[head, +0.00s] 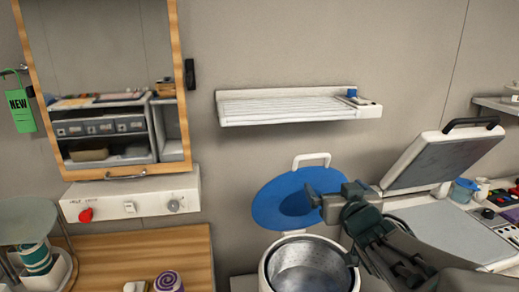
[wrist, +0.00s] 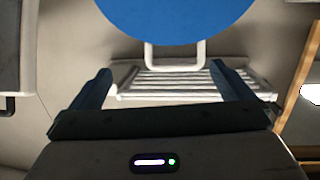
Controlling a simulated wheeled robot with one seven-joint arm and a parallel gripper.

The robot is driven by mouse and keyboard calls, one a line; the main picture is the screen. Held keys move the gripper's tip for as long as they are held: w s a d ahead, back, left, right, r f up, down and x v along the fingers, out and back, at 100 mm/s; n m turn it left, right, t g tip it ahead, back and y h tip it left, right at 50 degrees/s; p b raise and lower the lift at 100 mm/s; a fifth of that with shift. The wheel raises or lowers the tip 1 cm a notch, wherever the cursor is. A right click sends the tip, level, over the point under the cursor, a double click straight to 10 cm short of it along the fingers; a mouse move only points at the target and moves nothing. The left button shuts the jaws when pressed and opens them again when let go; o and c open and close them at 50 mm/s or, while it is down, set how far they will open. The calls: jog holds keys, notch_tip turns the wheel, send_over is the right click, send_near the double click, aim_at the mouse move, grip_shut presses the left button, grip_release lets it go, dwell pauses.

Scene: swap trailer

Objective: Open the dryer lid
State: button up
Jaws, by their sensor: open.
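The dryer looks like a round white tub with a bare metal drum (head: 308,268). Its blue round lid (head: 275,205) stands raised and tilted up behind the drum, so the opening shows. A white loop handle (head: 311,160) sits at the lid's top edge. My gripper (head: 318,196) is in front of the lid's right part and hides some of it. In the wrist view my gripper (wrist: 162,85) has its fingers spread with nothing between them. The lid (wrist: 178,15) and its handle (wrist: 175,56) lie beyond the fingertips, apart from them.
A white slatted shelf (head: 290,107) is on the wall above. A press with a raised plate (head: 440,160) stands close on the right, beside my arm. A wooden counter (head: 150,255) is on the left, under a control panel (head: 130,200) and a wood-framed mirror (head: 110,85).

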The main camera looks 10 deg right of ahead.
aim_at(315, 158)
jog(key=w+r, duration=0.1)
jog(key=w, duration=0.3)
jog(key=w+t+y+p, duration=0.1)
jog(key=w, duration=0.4)
jog(key=w+r+n+y, duration=0.1)
jog(key=w, duration=0.3)
jog(key=shift+w+a+r+t, duration=0.3)
jog(key=shift+a, duration=0.05)
